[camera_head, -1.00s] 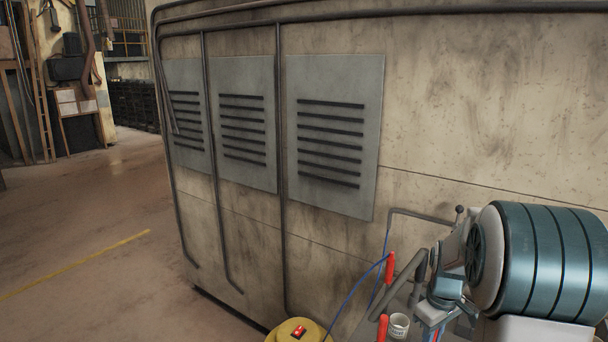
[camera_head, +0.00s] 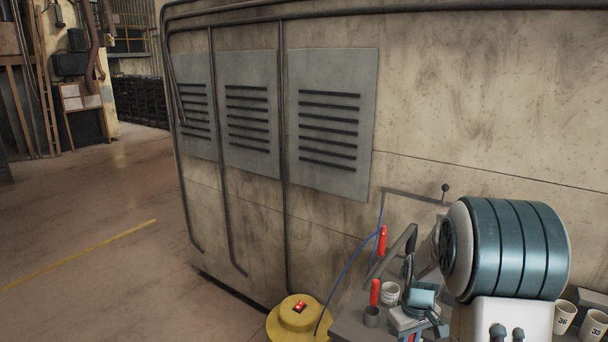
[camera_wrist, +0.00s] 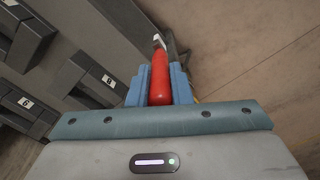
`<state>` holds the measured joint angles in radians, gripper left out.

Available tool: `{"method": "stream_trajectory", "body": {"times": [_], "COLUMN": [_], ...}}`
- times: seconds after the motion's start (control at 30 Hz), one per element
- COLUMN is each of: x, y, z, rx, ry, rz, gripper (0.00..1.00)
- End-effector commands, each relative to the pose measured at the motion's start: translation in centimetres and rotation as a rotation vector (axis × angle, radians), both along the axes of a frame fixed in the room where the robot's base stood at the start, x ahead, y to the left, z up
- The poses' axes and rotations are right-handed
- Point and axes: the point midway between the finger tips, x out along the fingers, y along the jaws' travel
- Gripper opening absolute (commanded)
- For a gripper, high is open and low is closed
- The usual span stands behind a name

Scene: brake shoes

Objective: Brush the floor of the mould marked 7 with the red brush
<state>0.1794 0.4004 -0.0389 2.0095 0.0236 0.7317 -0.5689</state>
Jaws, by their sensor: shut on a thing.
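In the wrist view my gripper (camera_wrist: 160,88) is shut on a red handle (camera_wrist: 160,78), held between its two blue fingers. The handle points away from the palm, with a small pale and dark part at its far end; I cannot make out bristles. Dark block-like moulds lie at the left of this view. One carries a label that looks like 6 (camera_wrist: 28,103), another a label that looks like 8 (camera_wrist: 107,80). A third label at the top left is cut off and unreadable. I cannot make out a 7. The handle's tip appears apart from the moulds.
Cups marked 36 (camera_head: 564,317) and 35 (camera_head: 594,328) stand right. Open floor lies left.

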Motion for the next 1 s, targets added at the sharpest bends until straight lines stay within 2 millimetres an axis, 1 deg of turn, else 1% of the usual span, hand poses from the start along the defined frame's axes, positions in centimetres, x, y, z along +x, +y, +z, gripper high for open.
{"method": "stream_trajectory", "body": {"times": [0.03,0.17,0.2,0.3,0.4,0.5,0.6,1.0], "x": [0.1,0.3,0.3,0.2,0.0,-0.1,-0.2,-0.2], "y": [0.9,3.4,4.3,6.4,8.0,8.9,9.3,9.4], "z": [-1.2,-4.2,-5.3,-7.8,-9.5,-10.4,-10.9,-10.9], "rx": [0.001,0.001,0.001,0.000,0.000,0.000,0.000,0.000], "ry": [0.004,0.006,0.007,0.006,0.005,0.002,0.001,0.000], "rz": [-0.019,-0.105,-0.136,-0.212,-0.273,-0.312,-0.333,-0.335], "gripper": [0.00,0.00,0.00,0.00,0.00,0.00,0.00,0.00]}}
